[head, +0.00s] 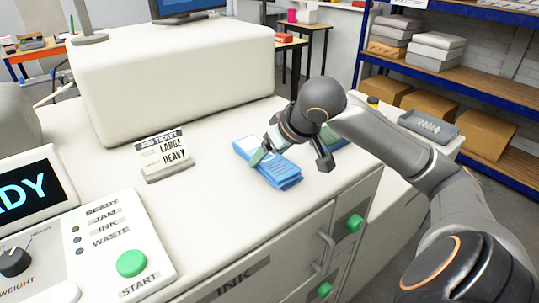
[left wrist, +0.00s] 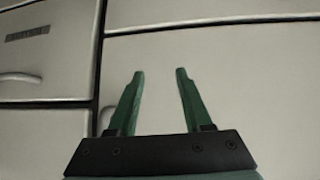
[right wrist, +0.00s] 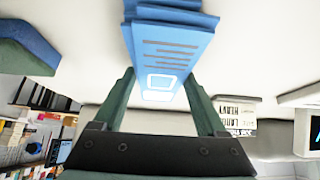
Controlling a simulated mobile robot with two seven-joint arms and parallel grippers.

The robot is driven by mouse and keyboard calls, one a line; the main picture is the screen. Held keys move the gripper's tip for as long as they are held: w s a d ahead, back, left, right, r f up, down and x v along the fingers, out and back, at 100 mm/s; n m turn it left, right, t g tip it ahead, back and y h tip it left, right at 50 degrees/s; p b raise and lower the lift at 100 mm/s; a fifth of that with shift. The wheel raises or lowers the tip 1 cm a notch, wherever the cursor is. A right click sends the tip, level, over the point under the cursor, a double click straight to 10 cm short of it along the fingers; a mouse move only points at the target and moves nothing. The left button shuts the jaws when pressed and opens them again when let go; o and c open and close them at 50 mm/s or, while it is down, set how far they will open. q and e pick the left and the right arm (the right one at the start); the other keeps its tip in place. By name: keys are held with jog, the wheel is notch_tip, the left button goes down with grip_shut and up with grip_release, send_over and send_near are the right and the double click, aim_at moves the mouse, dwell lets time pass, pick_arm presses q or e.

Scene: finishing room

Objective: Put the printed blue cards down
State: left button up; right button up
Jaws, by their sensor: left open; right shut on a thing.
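The printed blue cards (head: 283,171) are a small stack over the white machine top, right of the job ticket. In the right wrist view the blue cards (right wrist: 172,48) show printed lines and a white emblem between the fingers. My right gripper (head: 264,156) is shut on them. I cannot tell whether the stack touches the top. My left gripper (left wrist: 160,75) shows only in the left wrist view; it is open and empty, facing pale cabinet fronts.
A job ticket (head: 163,155) reading "LARGE HEAVY" stands left of the cards. A control panel (head: 105,240) with a green START button is at the front left. A green-and-blue item (right wrist: 25,45) lies beside the cards, partly behind my arm in the head view. A grey tray (head: 428,126) is farther right.

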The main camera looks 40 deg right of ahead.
jog(key=o, duration=1.5)
jog(key=shift+o, duration=0.2)
jog(key=shift+r, duration=0.2)
jog(key=v, duration=1.1)
jog(key=shift+s+r+p, duration=0.25)
jog(key=shift+p, duration=0.2)
